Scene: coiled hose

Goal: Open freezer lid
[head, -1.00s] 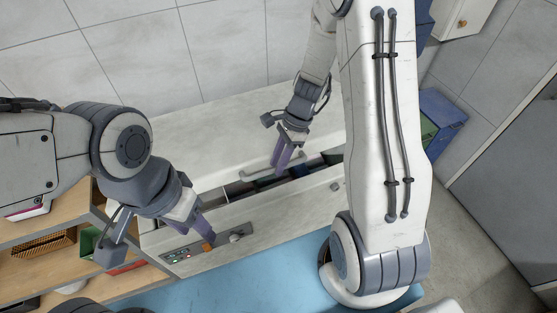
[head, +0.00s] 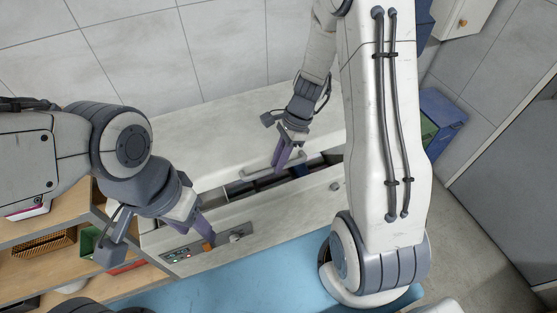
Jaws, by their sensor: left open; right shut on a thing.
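The white chest freezer lid (head: 200,155) is partly raised, with a dark gap along its front edge showing the inside. My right gripper (head: 281,162) is shut on the lid's light handle (head: 262,172) near the front edge. My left gripper (head: 207,240) is open over the freezer's front rim, beside the control panel (head: 182,254) with its small lights. Dark contents (head: 264,184) show in the gap but are too small to make out. My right forearm hides the freezer's right end.
A wooden shelf unit (head: 30,230) with boxes stands at the left. A blue bin (head: 440,115) stands on the floor at the right. A tiled wall (head: 180,50) is close behind the freezer. A blue mat (head: 240,280) lies in front.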

